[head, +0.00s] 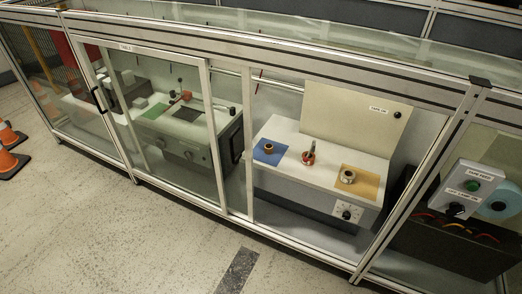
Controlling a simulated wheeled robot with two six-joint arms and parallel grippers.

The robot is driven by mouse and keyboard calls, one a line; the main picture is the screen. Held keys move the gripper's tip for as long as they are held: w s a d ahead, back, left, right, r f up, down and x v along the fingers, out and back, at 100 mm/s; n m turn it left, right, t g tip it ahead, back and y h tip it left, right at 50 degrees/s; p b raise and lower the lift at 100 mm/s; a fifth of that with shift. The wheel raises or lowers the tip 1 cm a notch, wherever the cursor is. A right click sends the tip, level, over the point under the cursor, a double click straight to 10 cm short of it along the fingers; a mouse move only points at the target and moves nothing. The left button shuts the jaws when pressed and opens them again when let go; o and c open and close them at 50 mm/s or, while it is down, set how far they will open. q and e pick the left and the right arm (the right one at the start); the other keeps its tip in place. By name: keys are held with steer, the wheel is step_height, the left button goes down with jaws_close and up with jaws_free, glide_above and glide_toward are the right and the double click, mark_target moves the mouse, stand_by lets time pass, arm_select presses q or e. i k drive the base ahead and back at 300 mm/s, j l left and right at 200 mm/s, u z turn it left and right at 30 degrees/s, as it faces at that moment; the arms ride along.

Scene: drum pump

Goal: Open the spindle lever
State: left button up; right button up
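No part is plainly marked as the spindle lever, and I cannot tell which one it is. A small upright piece with a red base and dark stem (309,153) stands on the white bench (290,133) inside the framed enclosure. A dark knob on a white dial plate (346,212) is on the bench's front. A grey machine (185,150) with dark knobs and thin rods stands behind the left glass panel. Neither of my grippers is in view.
A long aluminium-framed enclosure (240,218) with clear panels crosses the view. A dark door handle (99,99) is at left. Blue mat (269,157) and orange mat (357,187) carry rings. A control box (470,188) stands right. Orange cones (10,162) stand left; the front floor is clear.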

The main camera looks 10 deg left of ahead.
mark_target(305, 159)
steer(key=i+j, duration=0.2)
steer(key=j, duration=0.2)
steer(key=i+j, duration=0.25)
steer(key=j, duration=0.15)
steer(key=i+j, duration=0.2)
steer(key=j, duration=0.2)
steer(key=i+j, duration=0.2)
steer(key=j, duration=0.2)
steer(key=i+j, duration=0.25)
steer(key=j, duration=0.15)
